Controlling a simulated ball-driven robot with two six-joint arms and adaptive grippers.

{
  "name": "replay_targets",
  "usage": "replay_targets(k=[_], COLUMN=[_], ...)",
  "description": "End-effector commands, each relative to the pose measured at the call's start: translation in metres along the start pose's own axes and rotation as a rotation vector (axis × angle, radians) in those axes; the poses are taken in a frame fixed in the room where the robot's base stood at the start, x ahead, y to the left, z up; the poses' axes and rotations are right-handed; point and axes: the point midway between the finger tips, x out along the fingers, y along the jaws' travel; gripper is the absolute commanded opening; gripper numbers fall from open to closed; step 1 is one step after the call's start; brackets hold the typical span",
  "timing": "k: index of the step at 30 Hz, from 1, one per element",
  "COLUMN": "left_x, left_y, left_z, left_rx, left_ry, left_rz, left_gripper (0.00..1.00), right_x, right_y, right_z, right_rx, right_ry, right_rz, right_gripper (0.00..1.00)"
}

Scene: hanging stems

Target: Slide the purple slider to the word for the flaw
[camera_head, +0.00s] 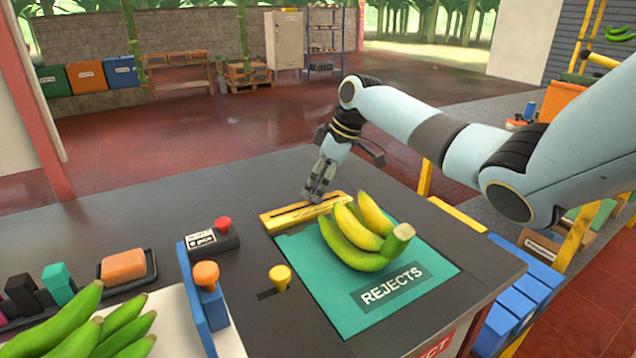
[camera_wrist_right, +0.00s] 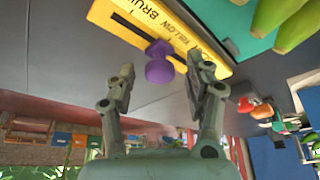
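The yellow slider plate (camera_head: 290,218) lies on the dark bench, at the back edge of the green REJECTS mat. In the right wrist view the plate (camera_wrist_right: 125,12) shows a dark slot and partly readable lettering, "BRU…" and "…LLOW". The purple slider knob (camera_wrist_right: 159,66) stands at the slot's edge in that view; in the head view my gripper hides it. My right gripper (camera_head: 313,196) points down over the plate. In the wrist view its two fingers (camera_wrist_right: 161,74) are apart, one on each side of the knob, with gaps visible. My left gripper is out of view.
A banana bunch (camera_head: 360,235) lies on the REJECTS mat (camera_head: 425,285), close in front of the plate. An orange-knobbed blue block (camera_head: 205,290), a yellow knob (camera_head: 280,277) and a red-button box (camera_head: 213,240) stand left. Bench behind the plate is clear.

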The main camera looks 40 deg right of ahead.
Motion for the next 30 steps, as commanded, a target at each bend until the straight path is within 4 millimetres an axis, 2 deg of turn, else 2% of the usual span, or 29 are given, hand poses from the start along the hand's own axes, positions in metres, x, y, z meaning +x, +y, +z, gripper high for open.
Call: replay_targets(k=[5,8,11,21,25,30], left_x=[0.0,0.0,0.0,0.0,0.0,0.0], left_y=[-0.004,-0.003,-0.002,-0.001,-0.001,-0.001], left_z=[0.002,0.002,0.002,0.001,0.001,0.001], left_rx=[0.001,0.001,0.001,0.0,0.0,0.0], left_ry=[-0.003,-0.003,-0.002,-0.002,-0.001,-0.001], left_rz=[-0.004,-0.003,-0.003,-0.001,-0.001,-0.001], left_gripper=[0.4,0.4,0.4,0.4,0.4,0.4], right_x=[-0.001,-0.008,-0.024,-0.097,-0.113,-0.12], right_y=[0.0,0.001,0.002,0.001,0.001,0.0], right_z=[0.0,-0.001,0.0,0.001,0.001,0.0], right_rx=[0.0,-0.001,-0.002,-0.002,0.0,0.0], right_ry=[0.001,0.002,0.0,-0.001,-0.001,0.0], right_rz=[0.001,0.003,0.005,0.004,0.001,0.0], right_gripper=[0.53,0.53,0.53,0.53,0.53,0.53])
